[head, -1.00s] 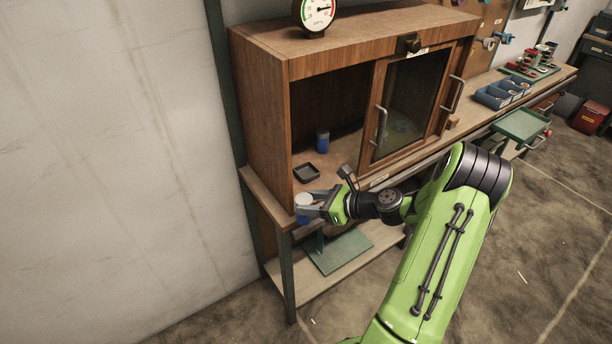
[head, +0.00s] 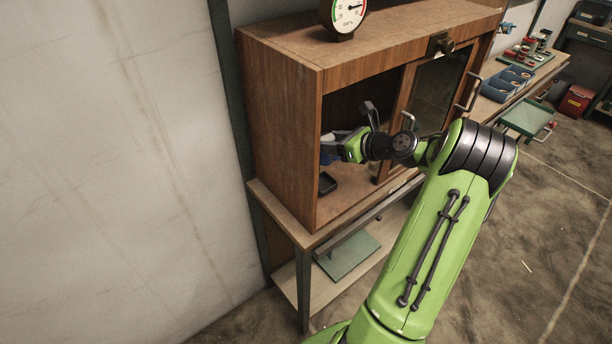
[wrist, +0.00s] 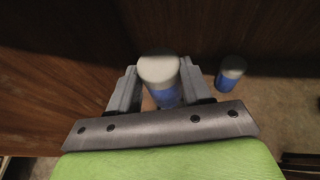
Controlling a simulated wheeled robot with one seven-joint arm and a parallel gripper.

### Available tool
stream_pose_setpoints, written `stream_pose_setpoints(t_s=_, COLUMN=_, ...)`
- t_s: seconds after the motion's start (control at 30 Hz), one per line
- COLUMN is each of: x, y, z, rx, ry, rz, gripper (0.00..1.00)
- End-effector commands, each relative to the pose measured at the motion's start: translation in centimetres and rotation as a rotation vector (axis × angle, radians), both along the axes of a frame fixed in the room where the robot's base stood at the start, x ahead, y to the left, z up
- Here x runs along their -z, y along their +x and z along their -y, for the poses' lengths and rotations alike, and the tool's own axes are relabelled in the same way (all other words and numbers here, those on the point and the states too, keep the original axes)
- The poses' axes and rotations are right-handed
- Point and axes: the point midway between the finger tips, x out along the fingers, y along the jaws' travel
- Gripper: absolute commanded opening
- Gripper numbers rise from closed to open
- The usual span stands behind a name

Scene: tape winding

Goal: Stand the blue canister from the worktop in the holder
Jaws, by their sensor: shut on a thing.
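My gripper (head: 338,146) is inside the open left bay of the wooden cabinet. It is shut on a blue canister with a whitish lid (wrist: 160,70), which stands upright between the two fingers in the wrist view. In the head view the canister is mostly hidden by the gripper. The small black square holder (head: 327,184) lies on the cabinet floor near the front left, below the gripper, and looks empty. It does not show in the wrist view.
A glass door (head: 435,95) covers the right side. A dial gauge (head: 345,16) stands on top.

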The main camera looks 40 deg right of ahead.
Motion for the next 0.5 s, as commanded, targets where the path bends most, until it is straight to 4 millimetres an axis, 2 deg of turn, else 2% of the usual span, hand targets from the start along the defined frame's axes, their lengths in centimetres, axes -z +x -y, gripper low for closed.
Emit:
stream_pose_setpoints(t_s=0.13, x=1.0, y=0.0, z=0.0, rx=0.001, ry=0.002, rz=-0.001, gripper=0.16)
stream_pose_setpoints(t_s=0.5, x=8.5, y=0.0, z=0.0, rx=0.000, ry=0.004, rz=-0.002, gripper=0.16)
